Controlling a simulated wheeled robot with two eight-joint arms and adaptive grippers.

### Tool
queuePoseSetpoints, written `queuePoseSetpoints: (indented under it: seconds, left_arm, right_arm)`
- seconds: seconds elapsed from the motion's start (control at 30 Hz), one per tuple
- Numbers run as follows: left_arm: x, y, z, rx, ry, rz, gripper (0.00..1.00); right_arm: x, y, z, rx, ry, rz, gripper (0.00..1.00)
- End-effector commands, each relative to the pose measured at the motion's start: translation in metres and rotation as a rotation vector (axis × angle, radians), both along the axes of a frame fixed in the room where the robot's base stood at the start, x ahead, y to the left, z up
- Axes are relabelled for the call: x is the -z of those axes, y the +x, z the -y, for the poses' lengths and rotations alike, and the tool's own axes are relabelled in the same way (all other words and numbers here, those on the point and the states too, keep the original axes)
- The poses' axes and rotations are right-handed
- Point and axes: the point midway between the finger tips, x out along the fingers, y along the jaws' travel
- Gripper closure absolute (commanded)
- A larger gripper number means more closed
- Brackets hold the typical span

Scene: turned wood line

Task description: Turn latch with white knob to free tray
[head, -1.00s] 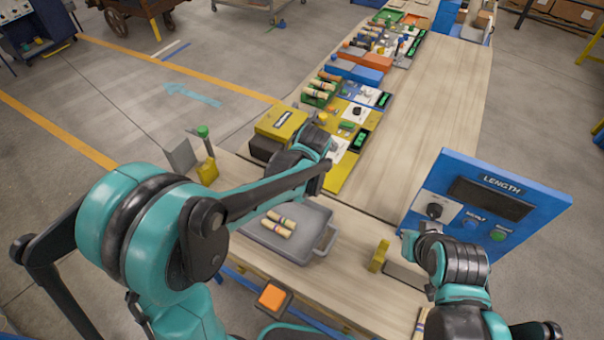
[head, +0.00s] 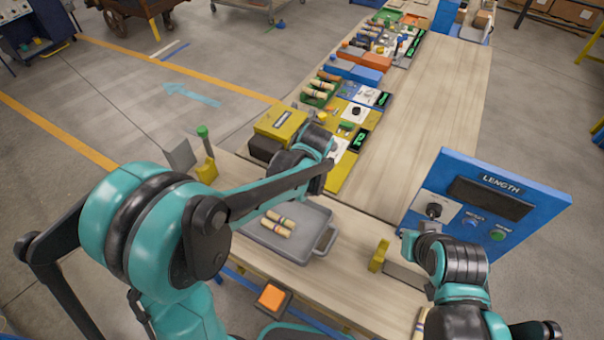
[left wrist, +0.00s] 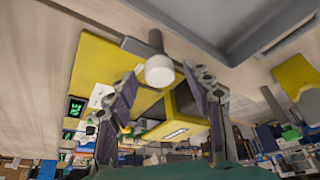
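In the left wrist view the white knob (left wrist: 159,71) hangs on a dark stem from a grey latch bar (left wrist: 112,37). My left gripper (left wrist: 162,76) is open, its two fingers on either side of the knob with visible gaps; I see no grip on it. The grey tray (left wrist: 222,22) edge shows at the upper right there. In the head view the tray (head: 259,239) lies on the bench with two turned wood pieces in it. My left wrist hides the knob and latch there. My right gripper (head: 426,236) is by the blue LENGTH panel; its fingers are unclear.
The blue LENGTH panel (head: 540,200) stands at the right with a black knob (head: 434,210) and buttons. A yellow box (head: 280,122) and a yellow plate lie beyond my left wrist. Small parts line the bench's left edge. The bench's right side (head: 440,110) is clear.

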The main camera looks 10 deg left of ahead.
Motion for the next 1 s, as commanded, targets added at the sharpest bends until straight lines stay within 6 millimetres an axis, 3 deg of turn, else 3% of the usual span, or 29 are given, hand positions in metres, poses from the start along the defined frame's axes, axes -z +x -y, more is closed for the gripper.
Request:
queuePoseSetpoints:
  seconds: [0.23,0.5,0.7,1.0]
  left_arm:
    - [-0.018,-0.007,0.003,0.002,0.001,0.001,0.49]
    - [-0.072,-0.027,0.013,0.002,0.001,0.000,0.49]
    - [-0.101,-0.038,0.019,0.001,0.000,-0.001,0.49]
    - [-0.111,-0.042,0.020,0.000,0.000,0.000,0.49]
  right_arm:
    - [0.000,0.000,0.000,0.000,0.000,0.000,1.00]
    - [0.000,0.000,0.000,0.000,0.000,0.000,1.00]
    - [0.000,0.000,0.000,0.000,0.000,0.000,1.00]
    - [0.000,0.000,0.000,0.000,0.000,0.000,1.00]
